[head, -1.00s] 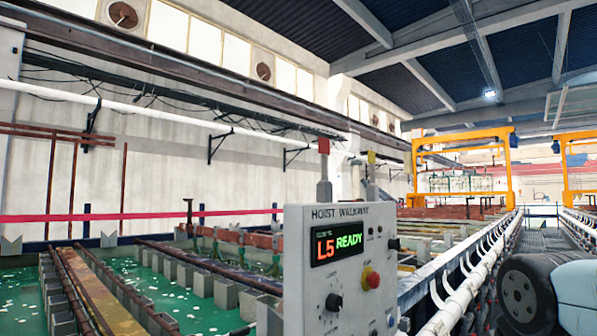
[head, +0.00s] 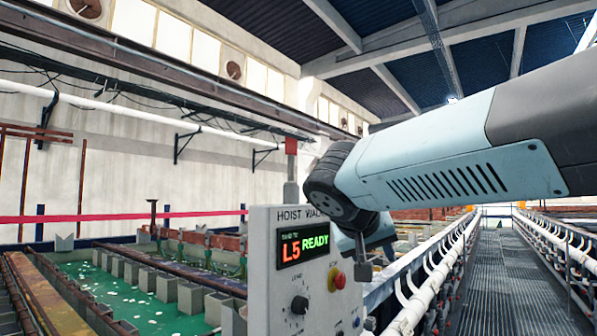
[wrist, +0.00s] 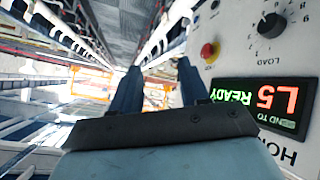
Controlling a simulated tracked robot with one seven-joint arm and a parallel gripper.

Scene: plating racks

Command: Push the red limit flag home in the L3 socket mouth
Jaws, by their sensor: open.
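No socket mouth marked L3 can be made out. The box's display (head: 303,244) reads L5 READY; it also shows upside down in the wrist view (wrist: 262,104). My gripper (wrist: 158,74) is open, its two dark blue fingers apart with nothing seen between them. It is beside the box's control face. In the head view my arm hides most of the gripper and the box's upper right.
The box face carries a red button (head: 337,280) and a black knob (head: 299,304), close to my gripper. Green tanks (head: 130,295) lie left, white pipes (head: 440,270) right. A grated walkway (head: 515,285) runs clear on the far right.

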